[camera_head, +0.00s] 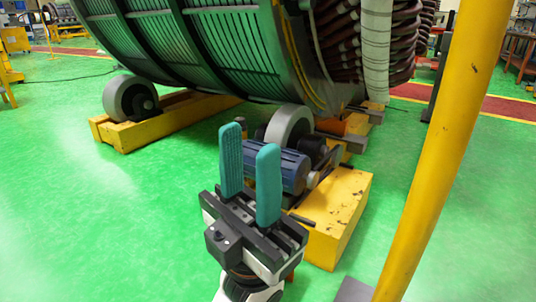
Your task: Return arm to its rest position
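My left gripper (249,176) is at the lower middle of the head view, its two teal fingers pointing up. The fingers stand apart with nothing between them. It is in front of a blue motor (290,170) and hides part of it. My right gripper is not in the view.
A large stator (205,50) rests on rollers (130,98) over yellow supports (165,122). A yellow block (335,210) is right of my gripper. A slanted yellow post (440,150) crosses the right side. Green floor (70,220) is clear at left.

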